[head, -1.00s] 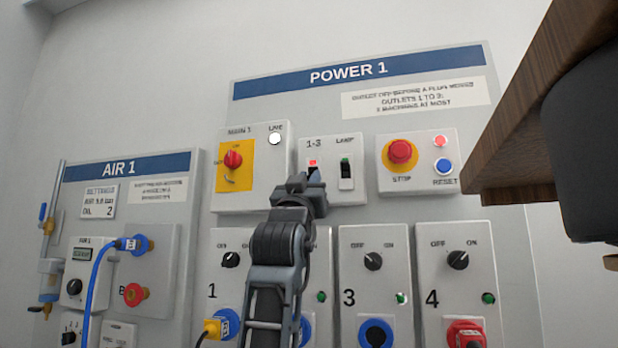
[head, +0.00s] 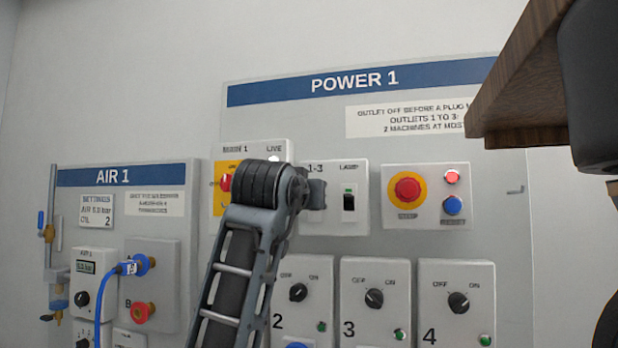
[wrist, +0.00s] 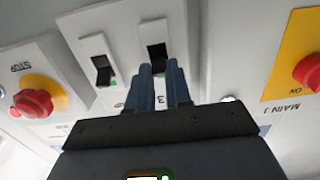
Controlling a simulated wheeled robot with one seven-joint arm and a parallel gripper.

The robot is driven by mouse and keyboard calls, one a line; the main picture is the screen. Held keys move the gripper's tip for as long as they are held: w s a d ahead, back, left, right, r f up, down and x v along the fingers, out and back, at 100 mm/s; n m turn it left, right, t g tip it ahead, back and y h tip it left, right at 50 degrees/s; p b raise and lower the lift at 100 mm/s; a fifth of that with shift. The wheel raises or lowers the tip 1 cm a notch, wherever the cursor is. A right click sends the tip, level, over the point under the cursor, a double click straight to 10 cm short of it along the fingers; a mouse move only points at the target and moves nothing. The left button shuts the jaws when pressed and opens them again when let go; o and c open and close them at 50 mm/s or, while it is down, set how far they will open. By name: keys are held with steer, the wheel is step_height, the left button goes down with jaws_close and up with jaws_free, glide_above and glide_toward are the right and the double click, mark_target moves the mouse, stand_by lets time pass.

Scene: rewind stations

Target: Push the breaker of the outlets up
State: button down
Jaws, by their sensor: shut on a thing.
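The outlets breaker, labelled 1-3, is a dark switch (wrist: 157,54) in a white plate, seen upside down in the wrist view. My gripper (wrist: 161,68) has its two dark fingers close together at this switch, shut on its lever. The fingers cover part of the switch, so its exact position is hard to tell. In the head view my gripper (head: 316,195) is at the 1-3 breaker box (head: 318,224), below the 1-3 label. My arm and gripper hide the switch there.
The lamp switch (head: 349,201) is just right of the breaker. The stop button (head: 407,188) and the reset button (head: 452,206) are farther right. The main switch (head: 226,182) is left, partly behind my arm. A wooden shelf edge (head: 515,85) juts in at upper right.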

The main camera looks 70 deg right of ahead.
steer(key=shift+d+r+y+p, duration=0.1)
steer(key=shift+r+y+p, duration=0.5)
steer(key=shift+p, duration=0.6)
steer(key=shift+f+y+p, duration=0.15)
steer(key=shift+y+p, duration=0.25)
steer(key=shift+p, duration=0.05)
steer(key=c, duration=1)
jaws_free()
steer(key=shift+d, duration=0.1)
steer(key=shift+c, duration=0.2)
steer(key=v, duration=0.7)
steer(key=shift+a, duration=0.45)
